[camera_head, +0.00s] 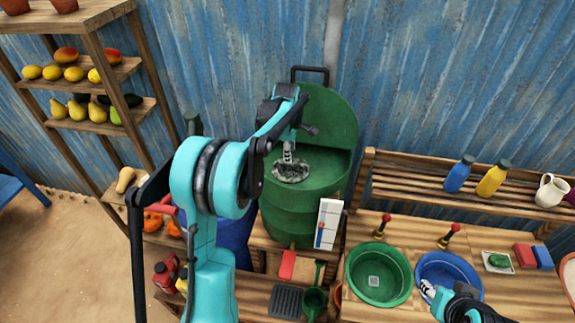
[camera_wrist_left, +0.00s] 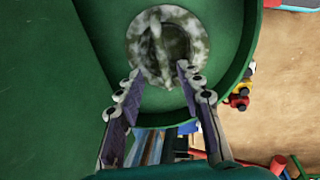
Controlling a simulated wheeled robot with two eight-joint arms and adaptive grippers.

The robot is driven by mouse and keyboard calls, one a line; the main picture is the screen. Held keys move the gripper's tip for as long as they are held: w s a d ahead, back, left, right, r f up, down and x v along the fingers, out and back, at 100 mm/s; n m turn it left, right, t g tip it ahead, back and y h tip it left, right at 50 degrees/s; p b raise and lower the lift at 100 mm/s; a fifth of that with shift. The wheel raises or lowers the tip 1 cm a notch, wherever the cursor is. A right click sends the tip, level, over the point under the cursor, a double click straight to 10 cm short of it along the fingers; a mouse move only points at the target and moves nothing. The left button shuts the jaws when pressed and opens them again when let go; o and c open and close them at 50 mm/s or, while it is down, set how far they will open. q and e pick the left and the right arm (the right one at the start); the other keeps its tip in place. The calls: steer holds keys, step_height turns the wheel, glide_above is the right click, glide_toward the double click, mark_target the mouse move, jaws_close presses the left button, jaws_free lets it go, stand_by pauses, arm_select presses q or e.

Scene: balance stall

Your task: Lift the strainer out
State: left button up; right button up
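A round, mottled grey-green piece, which I take to be the strainer (camera_head: 291,171), sits in the top of a green drum (camera_head: 295,215) whose lid stands open behind it. In the left wrist view the strainer (camera_wrist_left: 142,38) shows a pale rim, a darker middle and a pale upright strip across it. My left gripper (camera_head: 288,158) is above the strainer, pointing down. In the left wrist view its fingers (camera_wrist_left: 160,78) are apart and empty at the strainer's near edge; I cannot tell whether they touch it. My right gripper (camera_head: 429,289) is over the blue basin (camera_head: 455,255); its opening is unclear.
A green basin (camera_head: 353,278) and two red-topped tools stand on the wooden bench. A white panel (camera_head: 330,215) stands at the drum's front right. A fruit shelf (camera_head: 95,120) is at the left; a rack with bottles (camera_head: 459,174) is at the right.

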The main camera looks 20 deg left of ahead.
arm_select(q)
glide_above(291, 170)
steer(key=s+d, duration=0.1)
steer(key=s, duration=0.2)
step_height(291, 170, down, 7)
steer(key=shift+d+f, duration=0.15)
steer(key=shift+f, duration=0.05)
steer(key=shift+s, duration=0.1)
jaws_close()
